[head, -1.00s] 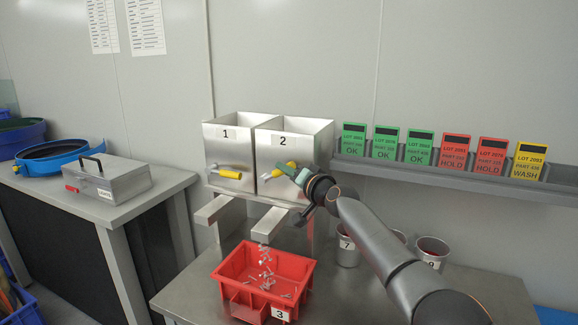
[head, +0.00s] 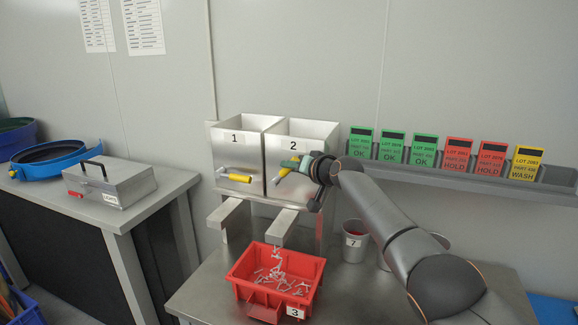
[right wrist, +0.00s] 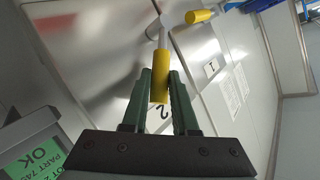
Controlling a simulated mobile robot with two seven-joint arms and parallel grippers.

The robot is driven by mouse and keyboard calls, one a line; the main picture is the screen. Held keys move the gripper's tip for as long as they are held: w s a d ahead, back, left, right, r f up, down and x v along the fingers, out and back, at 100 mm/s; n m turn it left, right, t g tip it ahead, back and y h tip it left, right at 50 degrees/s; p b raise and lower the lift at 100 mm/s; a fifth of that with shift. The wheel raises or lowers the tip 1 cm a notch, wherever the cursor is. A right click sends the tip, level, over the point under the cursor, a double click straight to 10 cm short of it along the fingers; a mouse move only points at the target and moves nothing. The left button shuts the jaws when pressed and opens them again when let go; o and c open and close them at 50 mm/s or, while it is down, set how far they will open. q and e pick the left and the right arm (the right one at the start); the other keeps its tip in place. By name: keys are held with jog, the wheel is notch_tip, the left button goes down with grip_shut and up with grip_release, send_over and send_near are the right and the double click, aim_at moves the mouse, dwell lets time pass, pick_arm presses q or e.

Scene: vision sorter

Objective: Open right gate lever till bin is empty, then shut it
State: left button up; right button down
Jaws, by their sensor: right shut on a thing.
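The right gate lever, with a yellow handle (head: 282,175), is on the front of the metal bin marked 2 (head: 301,144). It is tilted up toward the right. My right gripper (head: 294,165) is shut on this handle; in the right wrist view the green fingers close on both sides of the yellow grip (right wrist: 159,82). Small pale parts fall from the end of the right chute (head: 283,229) into the red tray marked 3 (head: 246,268), where many lie scattered. The inside of bin 2 is hidden from this angle. My left gripper is out of view.
Bin 1 (head: 233,154) stands to the left with its own yellow lever (head: 236,178) lying nearly level. Metal cups (head: 355,240) stand right of the tray, partly behind my arm. A rail of colored lot cards (head: 424,150) runs along the wall.

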jog(key=shift+w+a+r, duration=0.1)
jog(key=shift+a+r, duration=0.05)
jog(key=shift+a, duration=0.05)
dwell(0.4)
jog(key=c, duration=1)
grip_release()
jog(key=shift+d, duration=0.1)
jog(key=shift+s+d+r, duration=0.25)
jog(key=shift+d+r, duration=0.1)
jog(key=shift+d, duration=0.05)
jog(key=shift+a+b+v, duration=0.2)
jog(key=shift+b+v, duration=0.3)
jog(key=shift+v, duration=2.4)
jog(key=shift+a+b+v, duration=0.2)
jog(key=shift+b+v, duration=0.25)
jog(key=shift+v, duration=2.45)
